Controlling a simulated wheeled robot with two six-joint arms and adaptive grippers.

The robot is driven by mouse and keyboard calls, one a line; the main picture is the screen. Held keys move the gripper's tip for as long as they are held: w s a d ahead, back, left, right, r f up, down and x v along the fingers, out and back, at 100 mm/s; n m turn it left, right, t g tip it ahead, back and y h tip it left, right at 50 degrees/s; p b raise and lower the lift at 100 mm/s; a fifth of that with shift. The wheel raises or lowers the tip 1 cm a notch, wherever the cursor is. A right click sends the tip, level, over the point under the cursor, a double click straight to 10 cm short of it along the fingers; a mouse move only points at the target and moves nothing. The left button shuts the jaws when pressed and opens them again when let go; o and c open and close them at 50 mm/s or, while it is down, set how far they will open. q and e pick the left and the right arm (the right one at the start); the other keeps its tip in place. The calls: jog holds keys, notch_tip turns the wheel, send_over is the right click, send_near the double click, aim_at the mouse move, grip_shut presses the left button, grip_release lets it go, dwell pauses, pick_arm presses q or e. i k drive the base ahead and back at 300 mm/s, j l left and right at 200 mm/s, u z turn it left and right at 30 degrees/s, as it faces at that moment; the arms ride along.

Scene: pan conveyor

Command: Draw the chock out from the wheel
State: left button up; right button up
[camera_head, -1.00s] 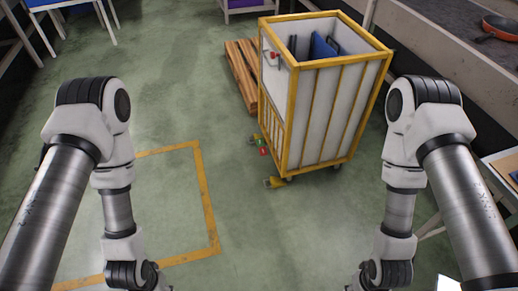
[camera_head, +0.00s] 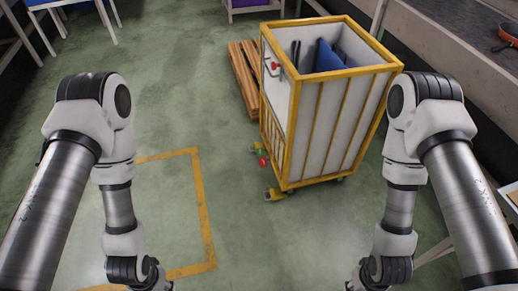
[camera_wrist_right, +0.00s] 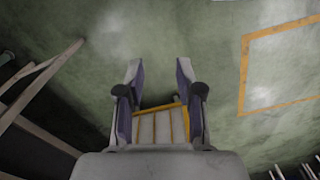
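A yellow wedge-like piece (camera_head: 275,194), which looks like the chock, lies on the floor at the near lower corner of the yellow-framed cart (camera_head: 304,130). The wheel beside it is mostly hidden, and I cannot tell whether they touch. Small green and red parts (camera_head: 262,160) show low at the cart's left side. My right gripper (camera_wrist_right: 158,95) is open and empty in the right wrist view, its fingers spread above the floor. Part of the cart (camera_wrist_right: 160,124) shows between its fingers, farther off. My left gripper is below the head view's edge.
A wooden pallet (camera_head: 243,80) lies left of the cart. A dark conveyor (camera_head: 455,25) with an orange pan (camera_head: 508,32) runs at the right. A yellow floor marking (camera_head: 204,210) lies at the left.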

aim_at(257, 145)
jog(key=i+j+z, duration=0.1)
jog(key=i+j, duration=0.25)
jog(key=i+j+z, duration=0.1)
jog(key=i+j, duration=0.2)
jog(key=i+j+z, duration=0.15)
jog(key=i+j, duration=0.15)
jog(key=j, duration=0.2)
jog(key=i+j+z, duration=0.1)
jog(key=i+j, duration=0.2)
jog(key=i+j+z, duration=0.1)
jog(key=i+j, duration=0.15)
jog(key=j, duration=0.35)
jog(key=i+j+z, duration=0.2)
jog(key=i+j, duration=0.75)
